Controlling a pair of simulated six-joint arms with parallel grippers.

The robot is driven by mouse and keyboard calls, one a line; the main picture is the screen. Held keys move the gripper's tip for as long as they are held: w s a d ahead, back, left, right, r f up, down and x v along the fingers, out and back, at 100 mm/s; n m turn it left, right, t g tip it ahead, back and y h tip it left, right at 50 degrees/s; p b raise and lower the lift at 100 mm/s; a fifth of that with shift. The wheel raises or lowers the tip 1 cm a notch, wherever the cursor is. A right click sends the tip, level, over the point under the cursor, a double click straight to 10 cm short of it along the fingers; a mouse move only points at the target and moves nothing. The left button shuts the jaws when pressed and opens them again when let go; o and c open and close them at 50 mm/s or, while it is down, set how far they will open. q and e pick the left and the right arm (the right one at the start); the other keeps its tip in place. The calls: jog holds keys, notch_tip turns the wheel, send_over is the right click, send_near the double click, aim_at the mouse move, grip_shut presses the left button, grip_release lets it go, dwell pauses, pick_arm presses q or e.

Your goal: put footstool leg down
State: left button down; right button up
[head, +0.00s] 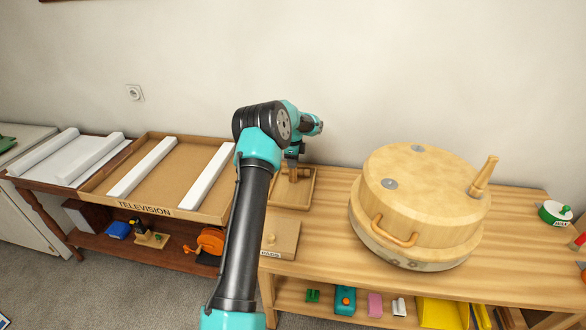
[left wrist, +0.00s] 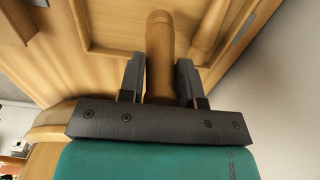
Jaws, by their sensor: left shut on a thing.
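My left gripper (head: 293,163) points down over a shallow wooden tray (head: 311,190) at the back of the bench. It is shut on a tapered wooden footstool leg, which shows between the two fingers in the left wrist view (left wrist: 160,50). In that view another leg (left wrist: 210,32) lies in the tray to the right of the held one. I cannot tell whether the held leg touches the tray floor. The round footstool (head: 425,195) lies upside down on the bench to the right, with one leg (head: 484,176) standing up on it. My right gripper is out of view.
A labelled wooden box (head: 281,240) stands in front of the tray. A cardboard television box (head: 110,200) with white foam strips is at the left. A green and white round tin (head: 555,213) sits at the right. Small items fill the shelf below.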

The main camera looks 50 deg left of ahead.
pick_arm(q)
jog(key=shift+f, duration=1.7)
jog(key=shift+f, duration=0.15)
jog(key=c, duration=0.8)
grip_release()
notch_tip(320, 180, up, 12)
jog(key=shift+r, duration=0.15)
